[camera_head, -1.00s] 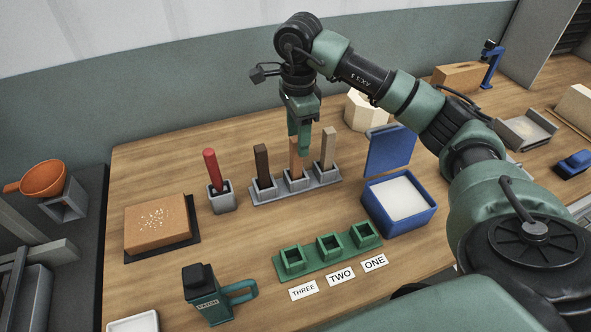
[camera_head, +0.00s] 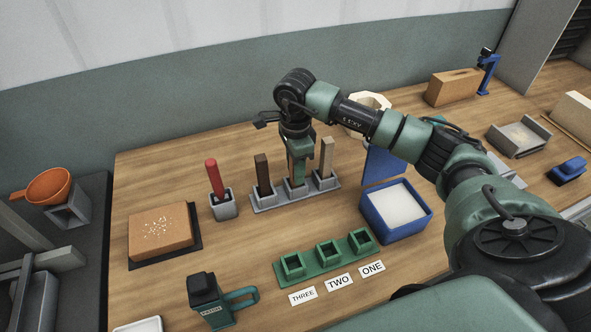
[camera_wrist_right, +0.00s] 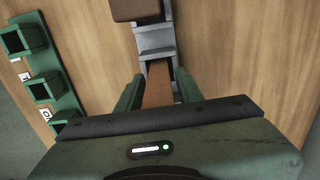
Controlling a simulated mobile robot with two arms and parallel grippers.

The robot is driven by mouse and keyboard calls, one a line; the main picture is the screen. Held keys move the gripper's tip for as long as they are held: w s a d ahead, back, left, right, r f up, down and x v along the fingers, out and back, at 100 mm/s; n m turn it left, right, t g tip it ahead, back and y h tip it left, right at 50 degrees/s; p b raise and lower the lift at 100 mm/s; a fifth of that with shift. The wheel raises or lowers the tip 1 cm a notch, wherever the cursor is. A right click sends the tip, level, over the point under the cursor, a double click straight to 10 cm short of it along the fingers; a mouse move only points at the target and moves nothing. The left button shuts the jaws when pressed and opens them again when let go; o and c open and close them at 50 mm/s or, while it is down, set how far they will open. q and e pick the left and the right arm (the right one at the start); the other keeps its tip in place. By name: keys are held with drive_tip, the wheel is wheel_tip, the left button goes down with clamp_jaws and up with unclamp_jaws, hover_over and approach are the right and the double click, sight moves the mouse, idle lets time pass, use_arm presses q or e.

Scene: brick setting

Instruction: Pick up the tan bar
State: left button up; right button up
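A grey three-slot holder (camera_head: 268,201) stands on the table with a dark brown bar (camera_head: 262,172) upright in its left slot. A greyish-beige bar (camera_head: 326,158) stands in its right slot. The middle bar, orange-tan, shows in the right wrist view (camera_wrist_right: 158,85); the head view mostly hides it behind my gripper. My right gripper (camera_head: 297,176) points down over the middle slot. Its fingers are open on both sides of the orange-tan bar, with a small gap visible at one side. My left gripper is not in view.
A red bar (camera_head: 213,177) stands in a separate grey holder (camera_head: 223,206) to the left. A green three-socket rack (camera_head: 327,258) with number labels lies in front, empty. A blue box (camera_head: 402,236) with its lid raised stands at right. Bare table lies between holder and rack.

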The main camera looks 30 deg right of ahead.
clamp_jaws()
